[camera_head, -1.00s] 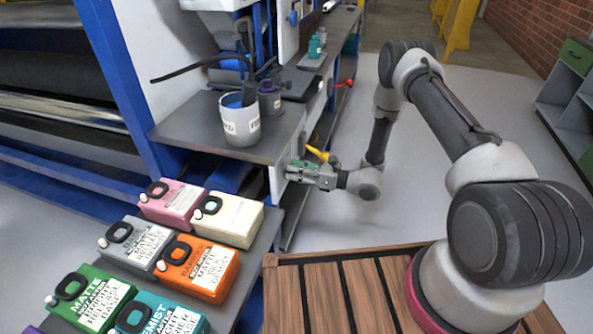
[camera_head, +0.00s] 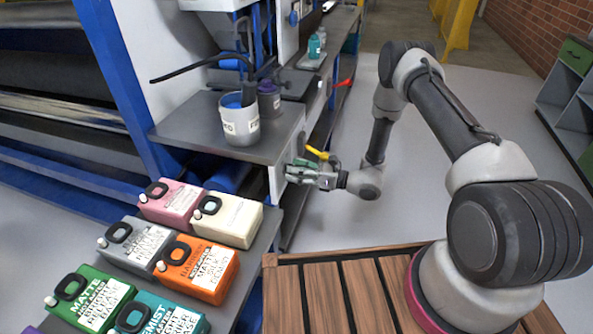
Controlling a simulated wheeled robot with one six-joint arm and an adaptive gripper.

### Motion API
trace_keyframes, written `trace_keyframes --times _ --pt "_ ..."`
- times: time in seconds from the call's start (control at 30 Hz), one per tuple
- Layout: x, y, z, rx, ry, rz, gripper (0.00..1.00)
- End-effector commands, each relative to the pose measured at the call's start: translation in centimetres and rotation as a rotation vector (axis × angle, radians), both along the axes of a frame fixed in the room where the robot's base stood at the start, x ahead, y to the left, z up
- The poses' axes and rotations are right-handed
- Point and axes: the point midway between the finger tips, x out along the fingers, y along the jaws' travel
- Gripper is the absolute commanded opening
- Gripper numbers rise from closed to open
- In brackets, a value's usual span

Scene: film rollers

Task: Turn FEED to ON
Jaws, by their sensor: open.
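My gripper (camera_head: 294,171) is at the right end of the grey bench, with its fingers pointing left at a pale panel (camera_head: 277,180) on the bench side. It looks open, with a green part at the fingers; whether they touch the panel I cannot tell. A yellow lever (camera_head: 317,153) shows just above the gripper. A red lever (camera_head: 344,84) sticks out farther back along the bench. No FEED or ON lettering is readable here, so I cannot tell which control is FEED. The control in front of the fingers is hidden by them.
Several coloured canisters (camera_head: 198,268) stand at lower left. The grey floor (camera_head: 345,225) right of the bench is clear.

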Motion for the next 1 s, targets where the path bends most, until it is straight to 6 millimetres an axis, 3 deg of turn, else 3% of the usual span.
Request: trace_keyframes --times 0.17,0.4,0.6,1.0 --pt "-0.7 -2.0 0.0 -0.001 0.001 -0.004 0.54" --pt "-2.8 -7.0 0.0 0.001 0.002 -0.005 0.54" --pt "-4.0 -10.1 0.0 0.000 0.001 -0.004 0.54" --pt "-4.5 -11.1 0.0 0.000 0.001 -0.001 0.54"
